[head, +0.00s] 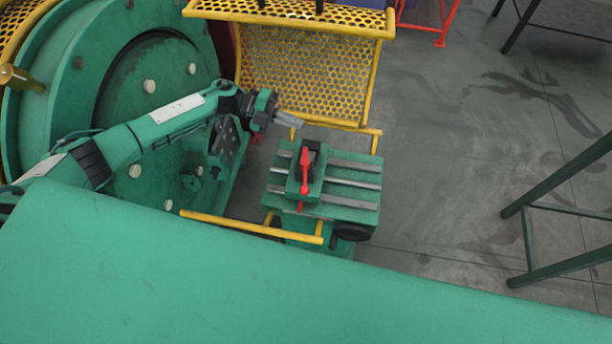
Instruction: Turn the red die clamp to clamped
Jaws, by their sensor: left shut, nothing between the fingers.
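The red die clamp (304,172) is a red lever on a green block, set on a green slotted table (345,193) with grey rails. Its red handle runs up and down in the picture, and a black part stands behind its top end. My left gripper (296,119) is above and slightly left of the clamp in the picture, apart from it, with its grey fingers shut and empty. My right gripper does not show.
A yellow perforated guard (305,72) stands behind the slotted table. A large green round machine housing (120,90) is on the left. A yellow rail (250,226) runs in front. Open grey floor (440,150) lies to the right, with a green stand (525,235) beyond.

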